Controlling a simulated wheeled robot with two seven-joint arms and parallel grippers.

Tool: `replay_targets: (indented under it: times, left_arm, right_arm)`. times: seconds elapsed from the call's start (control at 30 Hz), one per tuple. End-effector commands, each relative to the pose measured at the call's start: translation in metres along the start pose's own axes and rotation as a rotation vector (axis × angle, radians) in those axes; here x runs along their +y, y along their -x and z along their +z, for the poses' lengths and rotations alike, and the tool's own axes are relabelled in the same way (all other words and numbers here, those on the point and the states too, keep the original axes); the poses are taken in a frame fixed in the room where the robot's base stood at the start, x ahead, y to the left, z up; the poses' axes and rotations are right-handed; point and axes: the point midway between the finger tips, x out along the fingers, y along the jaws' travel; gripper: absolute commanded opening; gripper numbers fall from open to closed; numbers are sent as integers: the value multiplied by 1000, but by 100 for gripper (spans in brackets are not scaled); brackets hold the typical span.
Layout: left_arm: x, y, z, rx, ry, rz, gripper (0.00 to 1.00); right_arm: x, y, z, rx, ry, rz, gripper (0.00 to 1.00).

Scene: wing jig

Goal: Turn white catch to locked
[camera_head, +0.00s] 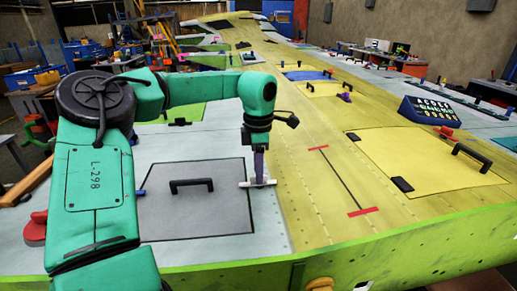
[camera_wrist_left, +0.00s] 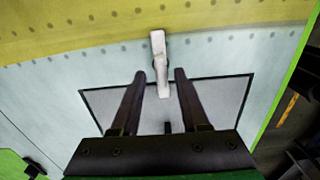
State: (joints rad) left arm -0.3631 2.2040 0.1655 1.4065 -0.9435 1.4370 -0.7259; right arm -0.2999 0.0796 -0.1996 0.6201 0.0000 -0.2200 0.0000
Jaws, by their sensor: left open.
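The white catch (camera_head: 268,183) is on the wing skin by the right edge of a grey panel (camera_head: 222,217). In the left wrist view the catch (camera_wrist_left: 158,45) is a white bar on a pivot, its near end reaching between my fingertips. My left gripper (camera_head: 259,172) points down over the catch, its fingers partly hiding it in the head view. In the left wrist view the gripper (camera_wrist_left: 160,75) is open, with one dark finger on each side of the bar. I cannot tell whether the fingers touch it. My right gripper is not in view.
The grey panel has a raised black handle (camera_head: 191,185). To the right, a yellow panel (camera_head: 412,155) has a black handle (camera_head: 472,156) and a small black block (camera_head: 402,185). The yellow-green skin between the panels is mostly flat.

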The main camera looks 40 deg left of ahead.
Motion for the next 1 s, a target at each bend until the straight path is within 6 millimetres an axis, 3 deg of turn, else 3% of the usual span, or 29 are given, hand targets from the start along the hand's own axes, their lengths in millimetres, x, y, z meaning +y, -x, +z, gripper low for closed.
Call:
replay_targets:
  times: [0.3,0.5,1.0]
  left_arm:
    - [1,86,0,-2,2,7,45]
    - [0,126,0,-2,1,3,45]
    - [0,132,0,-3,0,1,45]
  right_arm:
    - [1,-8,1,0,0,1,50]
    - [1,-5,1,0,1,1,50]
    - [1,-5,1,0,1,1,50]
